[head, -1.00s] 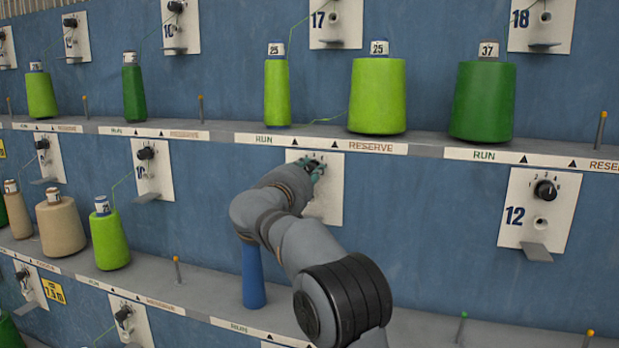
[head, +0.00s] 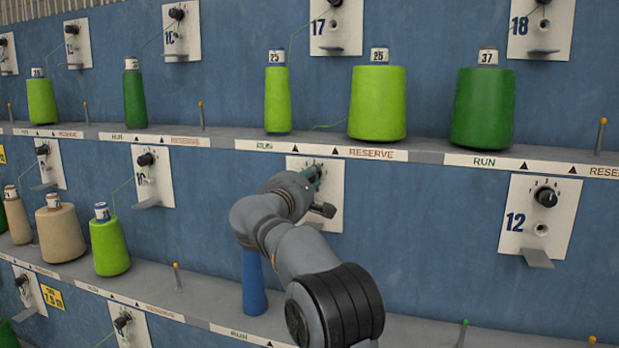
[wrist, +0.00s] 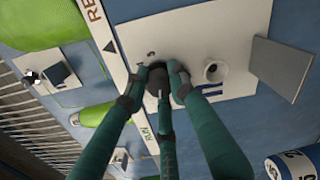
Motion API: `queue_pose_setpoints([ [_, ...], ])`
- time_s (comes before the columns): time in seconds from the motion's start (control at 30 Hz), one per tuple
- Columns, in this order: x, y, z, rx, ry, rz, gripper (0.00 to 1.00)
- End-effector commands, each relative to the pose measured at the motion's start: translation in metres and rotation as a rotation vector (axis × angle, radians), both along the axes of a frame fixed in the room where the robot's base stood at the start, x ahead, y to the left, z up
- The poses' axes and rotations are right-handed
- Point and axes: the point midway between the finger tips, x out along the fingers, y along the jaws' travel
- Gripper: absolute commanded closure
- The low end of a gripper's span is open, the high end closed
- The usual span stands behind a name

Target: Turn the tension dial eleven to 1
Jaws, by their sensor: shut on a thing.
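The white plate of dial eleven (head: 334,202) is on the blue wall in the middle of the head view, partly hidden by my arm. My gripper (head: 315,172) is at the upper part of this plate. In the wrist view the green fingers of my gripper (wrist: 157,82) are shut on the black tension dial (wrist: 156,77), one on each side. The plate fills the upper middle there, with part of the number 11 (wrist: 292,88) showing. The dial's pointer and most of its scale are hidden by the fingers, so I cannot tell its setting.
A thread guide (wrist: 215,71) and a grey tab (wrist: 281,69) stick out of the plate. A shelf with green cones (head: 377,103) runs above. A blue tube (head: 254,284) stands on the lower shelf beside my arm. Plate twelve (head: 539,217) is to the right.

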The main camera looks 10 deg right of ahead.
Motion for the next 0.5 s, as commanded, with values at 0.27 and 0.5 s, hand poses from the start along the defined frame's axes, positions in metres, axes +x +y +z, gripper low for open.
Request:
queue_pose_setpoints([
  [0.27, -0.0005, -0.0033, -0.0015, -0.077, 0.049, -0.008, 1.0],
  [0.5, -0.0005, -0.0036, -0.0011, -0.097, 0.06, -0.008, 1.0],
])
